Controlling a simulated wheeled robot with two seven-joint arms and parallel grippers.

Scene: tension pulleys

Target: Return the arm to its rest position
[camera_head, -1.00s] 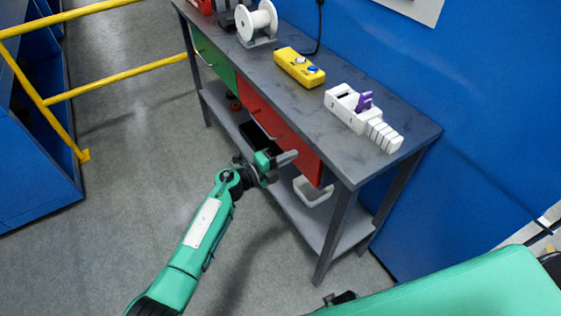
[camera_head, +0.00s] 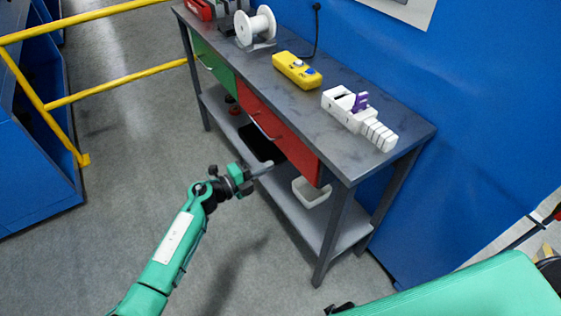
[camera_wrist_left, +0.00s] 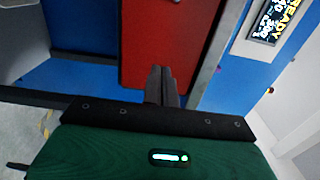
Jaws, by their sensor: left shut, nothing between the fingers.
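My left arm comes in from the lower left of the head view. My left gripper (camera_head: 262,169) is shut and empty, in front of the workbench below its red drawer (camera_head: 277,132). In the left wrist view its closed fingers (camera_wrist_left: 161,87) show against the red drawer front (camera_wrist_left: 170,40), with nothing between them. I cannot tell the exact gap between fingertips and bench. A green part of my other arm shows at the lower right of the head view; its gripper is not clearly visible.
The workbench (camera_head: 335,131) carries a white spool (camera_head: 255,27), a yellow control box (camera_head: 297,70) and a white device with a purple part (camera_head: 358,117). A white bin (camera_head: 311,192) sits on the lower shelf. A yellow railing (camera_head: 118,93) stands left. The floor between is clear.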

